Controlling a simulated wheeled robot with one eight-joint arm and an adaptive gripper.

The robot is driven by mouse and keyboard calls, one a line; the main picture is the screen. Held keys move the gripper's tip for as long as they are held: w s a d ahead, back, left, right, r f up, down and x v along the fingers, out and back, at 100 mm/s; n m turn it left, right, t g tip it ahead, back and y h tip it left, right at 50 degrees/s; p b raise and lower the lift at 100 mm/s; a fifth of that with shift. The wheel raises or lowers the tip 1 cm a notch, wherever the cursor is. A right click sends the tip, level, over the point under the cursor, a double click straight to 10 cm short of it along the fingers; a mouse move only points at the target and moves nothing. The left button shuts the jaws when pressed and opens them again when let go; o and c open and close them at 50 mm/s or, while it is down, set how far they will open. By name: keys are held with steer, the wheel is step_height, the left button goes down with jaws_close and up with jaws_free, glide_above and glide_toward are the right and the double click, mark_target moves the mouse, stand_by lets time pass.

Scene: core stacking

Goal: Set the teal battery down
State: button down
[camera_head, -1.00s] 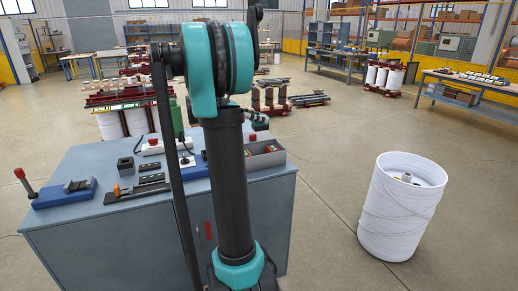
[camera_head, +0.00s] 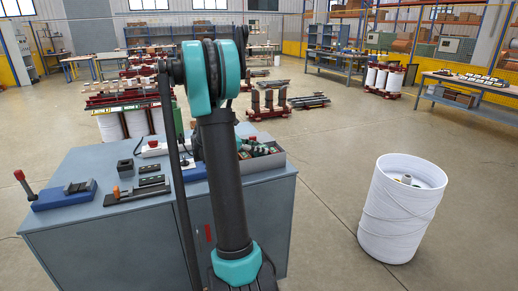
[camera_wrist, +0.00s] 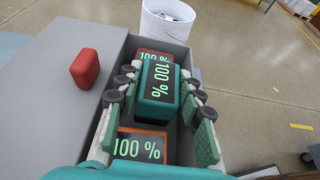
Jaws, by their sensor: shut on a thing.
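The teal battery (camera_wrist: 160,82), with a lit "100 %" face, is held between the fingers of my gripper (camera_wrist: 157,92) in the wrist view. My gripper is shut on it, with a finger along each side. It is over or inside the grey bin (camera_wrist: 108,148), between a red battery (camera_wrist: 155,54) and an orange-edged battery (camera_wrist: 138,146). I cannot tell whether its underside touches the bin floor. In the head view, my gripper (camera_head: 257,150) is at the grey bin (camera_head: 272,162), and my arm hides part of it.
A red knob (camera_wrist: 85,68) stands beside the bin in the wrist view. The blue-grey workbench (camera_head: 110,225) also bears a blue fixture (camera_head: 62,196), small dark blocks and a black holder. A white drum (camera_head: 402,210) stands on the floor to the right.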

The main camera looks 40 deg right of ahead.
steer(key=shift+f, duration=0.4)
steer(key=shift+f, duration=0.2)
steer(key=c, duration=1.3)
jaws_free()
steer(key=shift+o, duration=0.2)
steer(key=shift+r, duration=0.1)
